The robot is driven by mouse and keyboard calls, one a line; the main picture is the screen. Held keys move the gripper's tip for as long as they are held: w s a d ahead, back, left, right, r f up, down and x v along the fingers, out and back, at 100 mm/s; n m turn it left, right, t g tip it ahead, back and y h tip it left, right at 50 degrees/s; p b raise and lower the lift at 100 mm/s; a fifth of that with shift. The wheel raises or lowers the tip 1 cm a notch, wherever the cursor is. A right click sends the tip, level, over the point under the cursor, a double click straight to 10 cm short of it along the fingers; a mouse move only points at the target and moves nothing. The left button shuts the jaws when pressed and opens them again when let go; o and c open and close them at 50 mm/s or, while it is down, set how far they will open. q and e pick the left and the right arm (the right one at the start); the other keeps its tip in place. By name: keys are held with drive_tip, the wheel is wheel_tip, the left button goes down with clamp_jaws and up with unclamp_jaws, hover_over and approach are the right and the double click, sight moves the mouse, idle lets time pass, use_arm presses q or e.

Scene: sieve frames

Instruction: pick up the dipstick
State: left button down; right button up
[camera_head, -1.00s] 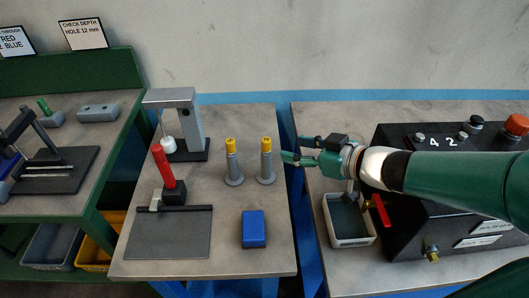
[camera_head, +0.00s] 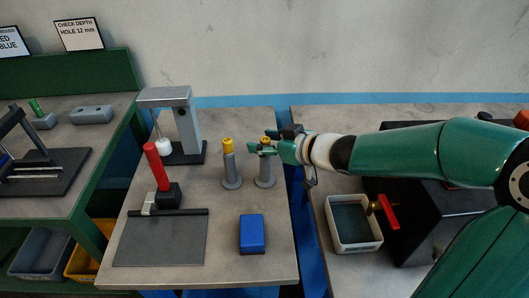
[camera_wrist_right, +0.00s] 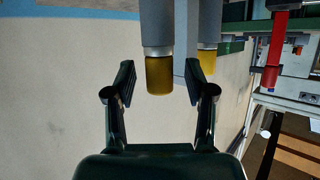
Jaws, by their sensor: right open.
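Two grey posts with yellow tops stand upright on round bases on the middle bench: a left post (camera_head: 230,168) and a right post (camera_head: 265,174). No label shows which thing is the dipstick. My right gripper (camera_head: 256,149) is at the upper part of the right post, partly hiding it. In the right wrist view, my right gripper (camera_wrist_right: 161,82) is open, and a yellow top (camera_wrist_right: 159,76) lies between its fingers with space on both sides. The other yellow top (camera_wrist_right: 208,62) is by the fingertip on the right. My left gripper is out of view.
A grey press stand (camera_head: 183,110) and a red-handled tool (camera_head: 156,165) stand left of the posts. A blue block (camera_head: 252,232) lies in front. A white-rimmed tray (camera_head: 354,245) and a black box (camera_head: 420,215) are on the right bench. A gap separates the benches.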

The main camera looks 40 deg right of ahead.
clamp_jaws()
drive_tip(key=shift+r, duration=0.1)
idle(0.3)
